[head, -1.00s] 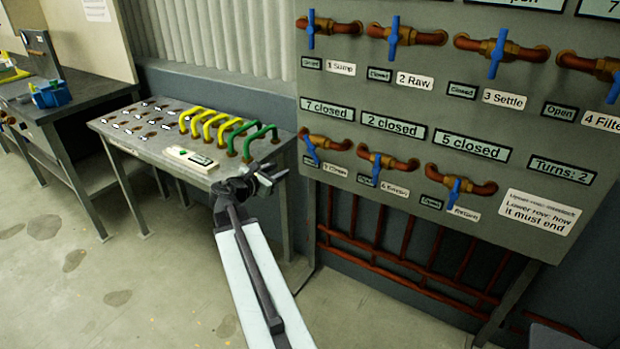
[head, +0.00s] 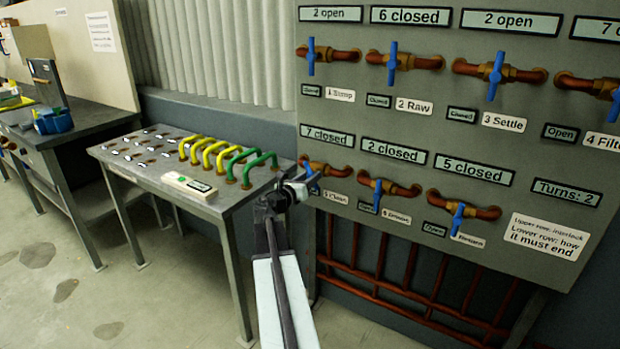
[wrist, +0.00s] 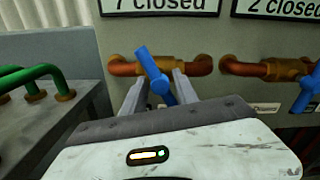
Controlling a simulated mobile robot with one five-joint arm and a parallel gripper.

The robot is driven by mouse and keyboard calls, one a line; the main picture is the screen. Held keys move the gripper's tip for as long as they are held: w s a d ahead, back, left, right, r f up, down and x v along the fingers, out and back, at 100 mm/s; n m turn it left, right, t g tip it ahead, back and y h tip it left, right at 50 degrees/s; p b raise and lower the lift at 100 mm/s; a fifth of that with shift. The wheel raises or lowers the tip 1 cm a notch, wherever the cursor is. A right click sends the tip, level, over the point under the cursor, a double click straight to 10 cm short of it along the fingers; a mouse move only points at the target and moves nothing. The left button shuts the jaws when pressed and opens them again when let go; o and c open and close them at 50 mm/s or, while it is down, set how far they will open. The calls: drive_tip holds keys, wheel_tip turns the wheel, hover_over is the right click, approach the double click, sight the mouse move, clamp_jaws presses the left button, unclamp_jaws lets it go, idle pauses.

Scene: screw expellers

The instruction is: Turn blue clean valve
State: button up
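The blue clean valve handle (head: 309,172) sits on a copper pipe at the left end of the panel's lower row, under the "7 closed" sign. Its white label (head: 338,195) reads "5 Clean". My gripper (head: 297,187) is in front of this valve and hides part of it and the small state plate beside it. In the wrist view the blue handle (wrist: 154,74) tilts, its upper end to the left. My gripper (wrist: 160,88) is open there, one finger on each side of the handle's lower part. I cannot tell whether either finger touches it.
More blue valves, such as the Raw valve (head: 392,62), fill the panel. A neighbouring valve (head: 377,192) is close on the right. A "Turns: 2" sign (head: 567,193) is at right. A table (head: 150,160) with yellow and green handles stands close on the left.

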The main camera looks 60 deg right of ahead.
clamp_jaws()
drive_tip(key=shift+m, duration=0.3)
drive_tip(key=shift+a+m, duration=0.1)
drive_tip(key=shift+m, duration=2.4)
unclamp_jaws()
drive_tip(key=a, duration=0.7)
drive_tip(key=shift+a, duration=0.4)
